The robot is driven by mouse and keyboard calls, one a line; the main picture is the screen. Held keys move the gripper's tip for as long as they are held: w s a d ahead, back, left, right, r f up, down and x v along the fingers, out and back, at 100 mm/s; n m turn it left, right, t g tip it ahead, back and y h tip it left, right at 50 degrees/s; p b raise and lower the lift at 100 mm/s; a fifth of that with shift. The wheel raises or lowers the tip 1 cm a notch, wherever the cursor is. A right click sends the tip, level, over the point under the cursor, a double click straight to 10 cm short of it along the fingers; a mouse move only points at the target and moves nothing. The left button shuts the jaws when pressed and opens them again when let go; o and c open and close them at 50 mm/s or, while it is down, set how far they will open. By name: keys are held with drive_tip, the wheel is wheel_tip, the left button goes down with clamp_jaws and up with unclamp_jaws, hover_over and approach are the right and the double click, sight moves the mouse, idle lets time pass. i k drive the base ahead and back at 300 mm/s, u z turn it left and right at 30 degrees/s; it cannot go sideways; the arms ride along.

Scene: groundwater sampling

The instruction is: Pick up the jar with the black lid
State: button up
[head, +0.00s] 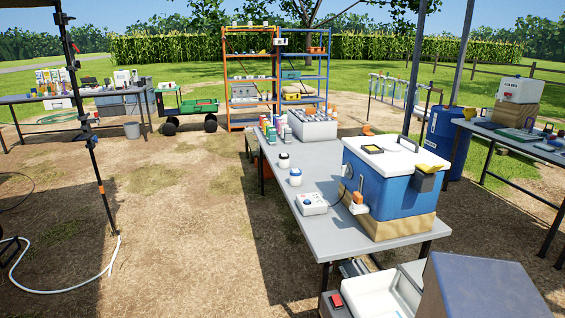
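Two small white jars stand upright near the left edge of the grey table (335,222). The farther jar (283,163) has a dark lid that looks black. The nearer jar (295,180) has a lid that looks blue. The two jars stand apart, with bare table around them. My gripper is not in view, so its state and its place relative to the jars do not show.
A blue cooler with a white lid (385,190) stands on the table's right side. A small white device (311,204) sits at the near left. A grey rack (312,127) and coloured bottles (270,130) stand at the far end. Open ground lies left of the table.

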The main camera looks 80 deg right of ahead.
sight(284, 157)
drive_tip(key=i, duration=0.55)
drive_tip(key=u, duration=0.95)
drive_tip(key=k, duration=0.15)
drive_tip(key=z, duration=2.95)
drive_tip(key=i, duration=1.9)
